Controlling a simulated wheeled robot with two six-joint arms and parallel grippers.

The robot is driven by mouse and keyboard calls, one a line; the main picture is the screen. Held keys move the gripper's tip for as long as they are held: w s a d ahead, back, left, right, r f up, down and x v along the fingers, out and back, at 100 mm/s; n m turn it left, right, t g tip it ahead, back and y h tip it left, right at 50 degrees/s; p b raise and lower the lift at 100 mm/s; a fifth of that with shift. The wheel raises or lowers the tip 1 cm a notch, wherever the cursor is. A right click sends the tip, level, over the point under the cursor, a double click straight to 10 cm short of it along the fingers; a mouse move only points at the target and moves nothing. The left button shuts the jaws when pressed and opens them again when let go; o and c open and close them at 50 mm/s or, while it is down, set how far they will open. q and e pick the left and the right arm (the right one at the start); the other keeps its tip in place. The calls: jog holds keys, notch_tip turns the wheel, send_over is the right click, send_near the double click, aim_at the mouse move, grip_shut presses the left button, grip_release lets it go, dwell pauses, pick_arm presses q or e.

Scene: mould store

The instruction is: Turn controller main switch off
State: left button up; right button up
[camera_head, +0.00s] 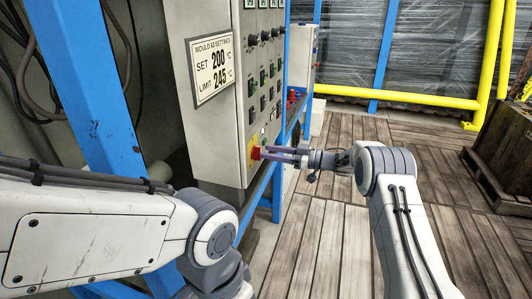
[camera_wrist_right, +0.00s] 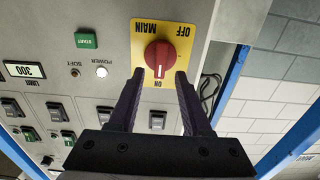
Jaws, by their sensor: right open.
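The main switch is a red rotary knob on a yellow plate on the grey controller cabinet's front, in the head view (camera_head: 256,153). In the right wrist view the red knob (camera_wrist_right: 160,58) sits on its yellow plate (camera_wrist_right: 187,33), marked MAIN, OFF and ON. The knob's white mark points down in the picture, toward ON. My right gripper (camera_head: 267,152) is open in front of the switch. Its fingertips, also in the wrist view (camera_wrist_right: 160,74), lie either side of the knob's lower part; I cannot tell whether they touch it. My left gripper is out of view.
The grey cabinet (camera_head: 238,120) carries rows of switches, a settings sign (camera_head: 211,66) and a white POWER lamp (camera_wrist_right: 102,72). A green START button (camera_wrist_right: 86,40) is nearby. Blue posts (camera_head: 82,75) flank the cabinet.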

aim_at(257, 153)
jog(key=shift+x, duration=1.1)
grip_shut()
